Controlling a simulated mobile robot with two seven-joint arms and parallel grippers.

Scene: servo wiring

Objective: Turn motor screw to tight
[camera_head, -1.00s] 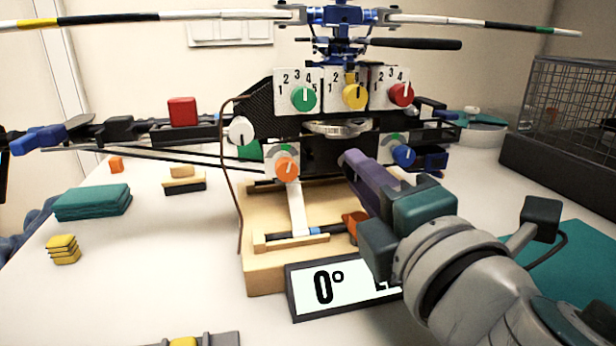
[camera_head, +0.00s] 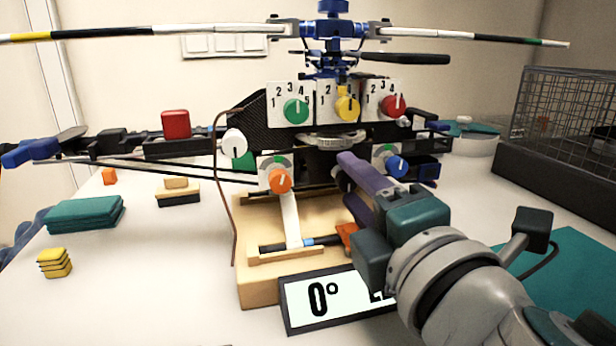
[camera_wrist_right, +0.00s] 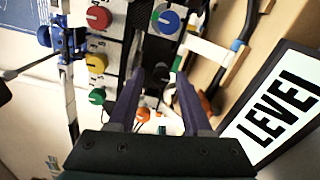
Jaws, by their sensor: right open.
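The model helicopter (camera_head: 330,150) has several coloured knobs on its white plates. I cannot tell for sure which part is the motor screw; a small dark round knob (camera_wrist_right: 161,73) lies between my finger ends in the right wrist view. My right gripper (camera_head: 347,172) is at the lower front of the helicopter, between the orange knob (camera_head: 280,181) and the blue knob (camera_head: 397,166). Its purple fingers (camera_wrist_right: 160,77) are apart, on either side of the dark knob, with no clear contact. The fingers hide part of this area in the head view. My left gripper is out of view.
A wooden stand (camera_head: 258,285) holds the helicopter. A display (camera_head: 320,299) reading "0°" stands in front, partly behind my right arm. A wire cage (camera_head: 575,110) stands right.

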